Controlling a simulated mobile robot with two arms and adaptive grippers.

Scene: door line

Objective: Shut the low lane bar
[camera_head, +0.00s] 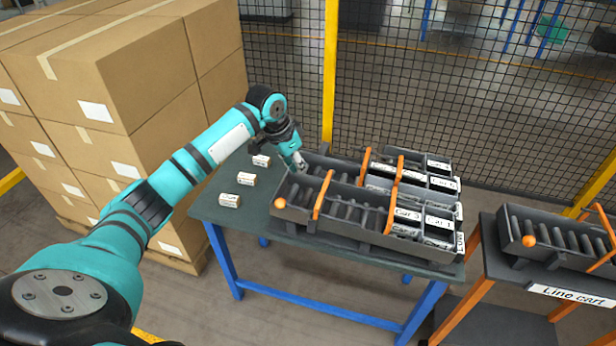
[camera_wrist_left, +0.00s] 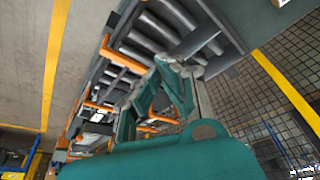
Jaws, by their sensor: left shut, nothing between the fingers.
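A roller rack (camera_head: 345,228) with side-by-side lanes stands on the dark table. Orange bars cross the lanes: one (camera_head: 323,195) over the near lane's rollers, one (camera_head: 394,195) farther right by the boxes, and one (camera_head: 365,165) over the lane behind. My left gripper (camera_head: 301,165) is shut and empty above the rack's left end, apart from these bars. In the left wrist view the gripper (camera_wrist_left: 180,64) shows in front of the rollers (camera_wrist_left: 165,35), with an orange bar (camera_wrist_left: 122,54) to its left. My right gripper is out of view.
Several labelled boxes (camera_head: 438,222) sit at the rack's right end. Small white-labelled boxes (camera_head: 229,200) lie on the table's left. Stacked cartons (camera_head: 120,95) stand left, a mesh fence (camera_head: 430,100) behind, and a line cart (camera_head: 500,272) with rollers at right.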

